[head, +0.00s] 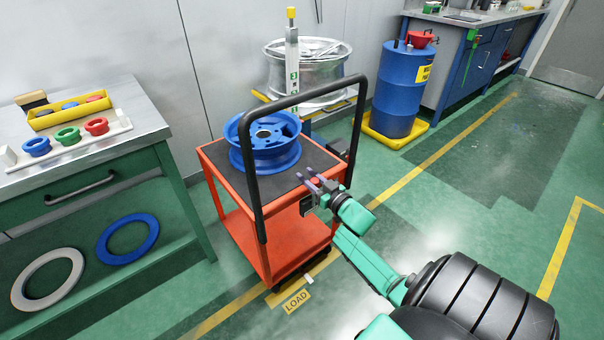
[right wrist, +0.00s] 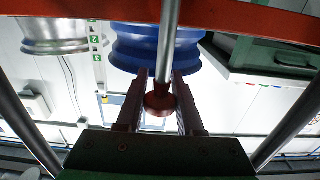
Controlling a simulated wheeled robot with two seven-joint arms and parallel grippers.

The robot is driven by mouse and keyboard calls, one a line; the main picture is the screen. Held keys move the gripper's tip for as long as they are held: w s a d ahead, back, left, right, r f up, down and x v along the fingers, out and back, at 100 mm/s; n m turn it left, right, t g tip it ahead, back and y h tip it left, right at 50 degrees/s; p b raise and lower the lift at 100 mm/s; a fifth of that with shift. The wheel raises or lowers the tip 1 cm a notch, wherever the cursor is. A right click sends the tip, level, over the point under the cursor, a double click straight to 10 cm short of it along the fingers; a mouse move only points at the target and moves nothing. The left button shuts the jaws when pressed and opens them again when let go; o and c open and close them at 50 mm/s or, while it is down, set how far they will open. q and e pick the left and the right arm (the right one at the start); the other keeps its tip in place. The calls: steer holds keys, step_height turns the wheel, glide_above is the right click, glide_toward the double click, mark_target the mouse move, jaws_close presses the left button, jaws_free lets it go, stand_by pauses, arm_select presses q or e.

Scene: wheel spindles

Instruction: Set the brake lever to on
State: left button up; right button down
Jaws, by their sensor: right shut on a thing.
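The brake lever shows in the right wrist view as a grey metal rod (right wrist: 169,40) ending in a red knob (right wrist: 160,104). In the head view its red knob (head: 315,181) is small, at the right side of the orange cart (head: 280,243). My right gripper (head: 311,180) is there, with its fingers on either side of the knob. In the right wrist view my right gripper (right wrist: 160,88) is shut on the lever's knob. I cannot make out any on or off marking. My left gripper is out of view.
A blue wheel (head: 264,153) sits on the cart top, behind the black push handle (head: 253,185). A workbench (head: 125,100) with coloured rings stands left. A blue barrel (head: 401,85) and a silver wheel (head: 318,70) stand behind. The floor at right is open.

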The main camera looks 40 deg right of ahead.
steer(key=d+m, duration=0.2)
steer(key=shift+d+f+m, duration=0.15)
steer(key=shift+d+m, duration=0.2)
steer(key=shift+m, duration=0.05)
steer(key=shift+d+f+m, duration=0.1)
steer(key=shift+d+m, duration=0.25)
steer(key=shift+m, duration=0.05)
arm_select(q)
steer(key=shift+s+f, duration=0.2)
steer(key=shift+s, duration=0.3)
arm_select(e)
steer(key=d+m, duration=0.1)
steer(key=d+f+m, duration=0.1)
steer(key=shift+m, duration=0.3)
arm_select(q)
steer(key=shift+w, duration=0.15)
arm_select(e)
steer(key=c, duration=0.5)
jaws_free()
steer(key=shift+d, duration=0.1)
steer(key=shift+c, duration=0.2)
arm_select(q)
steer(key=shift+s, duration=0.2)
